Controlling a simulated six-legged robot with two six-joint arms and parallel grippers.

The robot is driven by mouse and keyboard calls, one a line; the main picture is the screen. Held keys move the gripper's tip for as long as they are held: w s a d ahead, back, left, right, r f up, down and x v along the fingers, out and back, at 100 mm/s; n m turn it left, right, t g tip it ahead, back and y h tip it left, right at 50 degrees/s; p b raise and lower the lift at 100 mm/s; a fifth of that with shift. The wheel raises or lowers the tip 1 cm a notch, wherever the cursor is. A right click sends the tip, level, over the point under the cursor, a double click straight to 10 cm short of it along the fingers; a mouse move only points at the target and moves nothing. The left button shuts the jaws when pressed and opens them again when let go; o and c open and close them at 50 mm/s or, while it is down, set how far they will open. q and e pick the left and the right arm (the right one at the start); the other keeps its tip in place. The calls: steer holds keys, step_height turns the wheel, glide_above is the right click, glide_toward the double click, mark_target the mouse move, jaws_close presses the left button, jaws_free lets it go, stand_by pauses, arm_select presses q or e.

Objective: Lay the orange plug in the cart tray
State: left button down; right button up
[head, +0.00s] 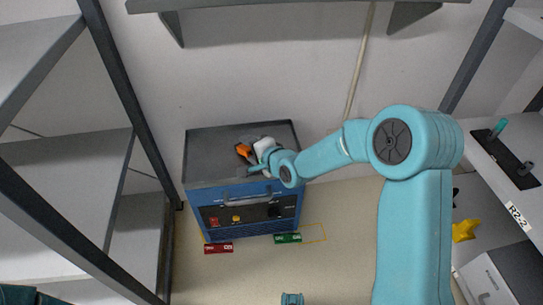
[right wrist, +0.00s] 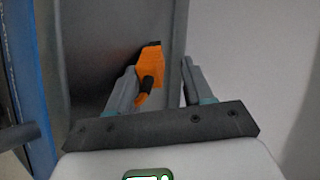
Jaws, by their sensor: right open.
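The cart is blue with a grey cart tray (head: 208,152) on top, in the middle of the head view. The orange plug (head: 243,150) is in the tray area, just left of my right gripper (head: 252,166). In the right wrist view the orange plug (right wrist: 151,68) has a dark end and shows between the fingertips, nearer the left finger. The fingers of my right gripper (right wrist: 158,70) stand apart. I cannot tell whether the plug touches the left finger. My left gripper is not in view.
A grey handle (head: 248,198) crosses the cart's blue front. Shelves stand at the left (head: 70,165) and right. A yellow object (head: 464,230) and a white box (head: 495,280) are at the right.

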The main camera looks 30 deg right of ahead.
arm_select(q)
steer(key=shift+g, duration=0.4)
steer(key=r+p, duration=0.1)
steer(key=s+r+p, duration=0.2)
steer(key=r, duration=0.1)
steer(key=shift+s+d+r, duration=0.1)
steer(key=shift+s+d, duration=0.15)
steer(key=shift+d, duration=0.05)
arm_select(e)
steer(key=v, duration=1.3)
steer(key=shift+s+a+r, duration=0.15)
steer(key=shift+s+a, duration=0.05)
steer(key=shift+s, duration=0.1)
